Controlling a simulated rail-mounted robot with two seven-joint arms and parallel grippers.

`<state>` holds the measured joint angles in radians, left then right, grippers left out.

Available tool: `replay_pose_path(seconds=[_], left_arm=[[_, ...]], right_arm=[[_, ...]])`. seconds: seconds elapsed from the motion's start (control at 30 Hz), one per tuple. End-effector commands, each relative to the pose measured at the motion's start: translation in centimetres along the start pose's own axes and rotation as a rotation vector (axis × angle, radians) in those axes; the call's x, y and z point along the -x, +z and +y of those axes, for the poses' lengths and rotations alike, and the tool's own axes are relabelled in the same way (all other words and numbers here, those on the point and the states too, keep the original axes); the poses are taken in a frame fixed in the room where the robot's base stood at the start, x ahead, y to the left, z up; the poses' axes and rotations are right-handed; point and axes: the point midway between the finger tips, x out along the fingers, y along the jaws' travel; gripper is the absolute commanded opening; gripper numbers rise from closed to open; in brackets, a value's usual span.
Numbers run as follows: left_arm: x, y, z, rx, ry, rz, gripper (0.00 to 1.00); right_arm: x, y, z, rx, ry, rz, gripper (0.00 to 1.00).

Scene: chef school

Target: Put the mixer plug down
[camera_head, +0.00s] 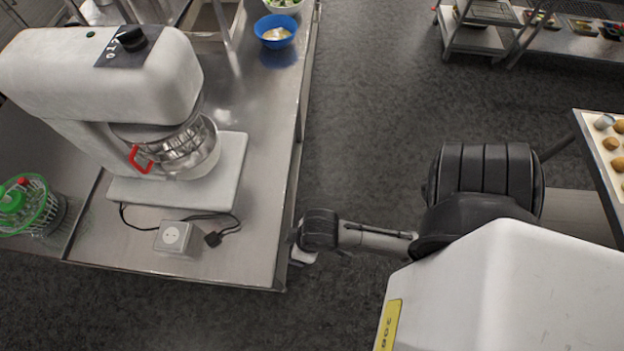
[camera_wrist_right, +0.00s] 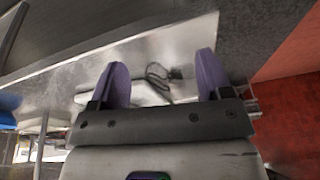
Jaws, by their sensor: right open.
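The black mixer plug (camera_head: 213,239) lies on the steel table (camera_head: 255,255) in the head view, at the end of a dark cord from the white mixer (camera_head: 120,85). It lies beside a light grey socket box (camera_head: 173,237), apart from it. My right gripper (camera_head: 300,250) is at the table's right edge, to the right of the plug and apart from it. In the right wrist view, my right gripper (camera_wrist_right: 162,60) has its two purple fingers spread with nothing held. The plug (camera_wrist_right: 176,73) and cord show beyond and between the fingers. My left gripper is not in view.
A blue bowl (camera_head: 275,31) is at the table's far end. A tray of round food pieces (camera_head: 612,150) is at the far right. Table surface right of the plug is clear.

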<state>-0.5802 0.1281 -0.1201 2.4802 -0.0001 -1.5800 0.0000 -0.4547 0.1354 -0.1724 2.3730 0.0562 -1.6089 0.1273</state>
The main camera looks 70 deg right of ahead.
Motion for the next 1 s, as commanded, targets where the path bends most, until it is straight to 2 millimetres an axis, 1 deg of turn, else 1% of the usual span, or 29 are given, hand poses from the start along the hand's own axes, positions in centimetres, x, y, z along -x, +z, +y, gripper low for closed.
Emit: replay_pose_path(seconds=[0.03,0.1,0.2,0.33,0.67,0.77,0.87,1.0], left_arm=[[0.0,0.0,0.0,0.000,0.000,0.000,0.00],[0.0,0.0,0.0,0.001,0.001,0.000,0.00],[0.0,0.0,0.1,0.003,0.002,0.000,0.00],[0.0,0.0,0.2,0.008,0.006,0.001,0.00],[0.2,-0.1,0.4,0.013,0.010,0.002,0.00],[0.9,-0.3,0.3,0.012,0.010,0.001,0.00],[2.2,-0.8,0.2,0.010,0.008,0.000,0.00],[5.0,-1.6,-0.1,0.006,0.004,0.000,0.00]], right_arm=[[0.8,1.1,0.4,0.017,0.014,0.004,0.72],[1.6,1.9,0.9,0.042,0.033,0.012,0.72],[2.3,2.6,1.4,0.065,0.051,0.018,0.72],[2.7,3.0,1.6,0.077,0.061,0.020,0.72],[2.9,2.9,1.6,0.077,0.060,0.020,0.72],[3.6,2.7,1.6,0.077,0.060,0.020,0.72],[4.9,2.3,1.5,0.077,0.060,0.020,0.72],[7.7,1.5,1.4,0.077,0.060,0.019,0.72]])
